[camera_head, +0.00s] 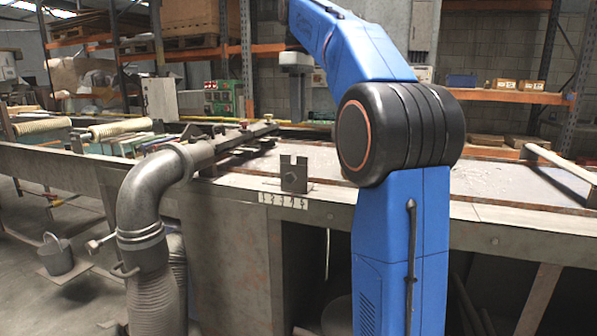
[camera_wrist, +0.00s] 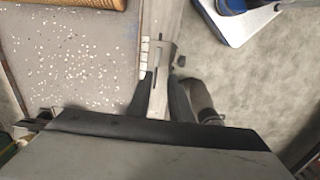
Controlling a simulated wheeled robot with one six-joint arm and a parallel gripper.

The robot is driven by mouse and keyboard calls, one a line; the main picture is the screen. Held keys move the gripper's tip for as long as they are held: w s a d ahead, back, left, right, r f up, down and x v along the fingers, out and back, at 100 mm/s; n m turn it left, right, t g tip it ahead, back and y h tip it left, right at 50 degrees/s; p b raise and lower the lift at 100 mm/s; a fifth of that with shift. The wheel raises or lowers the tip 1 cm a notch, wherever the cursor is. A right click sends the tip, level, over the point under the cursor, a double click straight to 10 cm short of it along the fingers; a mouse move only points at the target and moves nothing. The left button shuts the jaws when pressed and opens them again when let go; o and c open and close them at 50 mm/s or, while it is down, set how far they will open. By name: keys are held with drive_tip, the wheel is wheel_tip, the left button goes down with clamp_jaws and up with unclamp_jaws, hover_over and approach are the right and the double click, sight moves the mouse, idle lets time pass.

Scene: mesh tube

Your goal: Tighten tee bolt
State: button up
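My gripper (camera_wrist: 161,78) shows there with two dark fingers spread apart and nothing held. I cannot tell which is the tee bolt.
A metal elbow pipe (camera_head: 140,195) with a corrugated hose rises left of the bracket; it also shows in the wrist view (camera_wrist: 197,95). A numbered label (camera_head: 283,198) lies below the bracket. The bench top (camera_wrist: 75,60) beside the bracket is mostly clear. A bucket (camera_head: 56,255) stands at left.

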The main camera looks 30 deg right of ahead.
drive_tip(key=f, duration=1.7)
drive_tip(key=shift+w+d, duration=0.2)
drive_tip(key=shift+d, duration=0.05)
clamp_jaws()
